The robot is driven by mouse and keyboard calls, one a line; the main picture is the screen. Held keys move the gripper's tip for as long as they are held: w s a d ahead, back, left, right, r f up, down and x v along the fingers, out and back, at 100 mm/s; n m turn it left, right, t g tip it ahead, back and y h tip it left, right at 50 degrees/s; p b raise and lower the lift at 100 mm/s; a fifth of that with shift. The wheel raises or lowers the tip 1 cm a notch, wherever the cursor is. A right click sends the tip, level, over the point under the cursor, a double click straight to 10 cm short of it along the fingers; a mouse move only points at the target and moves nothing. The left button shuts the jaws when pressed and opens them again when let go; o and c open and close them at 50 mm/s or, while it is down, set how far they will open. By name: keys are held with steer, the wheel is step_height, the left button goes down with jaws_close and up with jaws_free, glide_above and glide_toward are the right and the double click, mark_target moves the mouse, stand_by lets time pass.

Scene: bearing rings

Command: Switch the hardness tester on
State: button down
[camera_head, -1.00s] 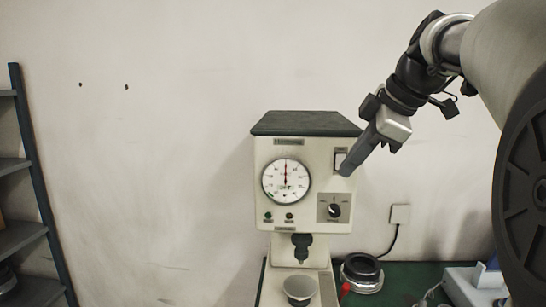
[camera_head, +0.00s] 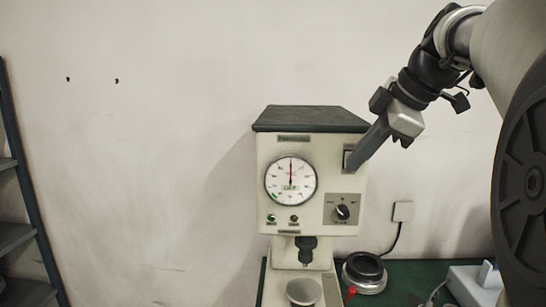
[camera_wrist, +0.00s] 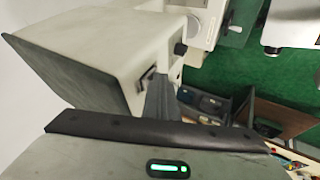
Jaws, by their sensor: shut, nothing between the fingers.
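The hardness tester (camera_head: 310,145) is a cream machine with a dark green top, standing against the wall. Its front has a round white dial (camera_head: 291,180), a green lamp (camera_head: 271,219), a dull brownish lamp (camera_head: 294,219) and a dark rotary knob (camera_head: 342,212). A dark rocker switch (camera_head: 347,156) sits in a pale frame at the upper right of the front; it also shows in the wrist view (camera_wrist: 147,78). My gripper (camera_head: 353,166) is shut and empty, its fingertips at the switch and partly covering it. Whether they touch it I cannot tell.
A wall socket (camera_head: 402,211) has a black cable. A dark shelf (camera_head: 20,235) stands at the left.

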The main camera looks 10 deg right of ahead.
steer(key=shift+w, duration=0.1)
steer(key=shift+r+p, duration=0.6)
steer(key=shift+r, duration=0.2)
steer(key=shift+a, duration=0.1)
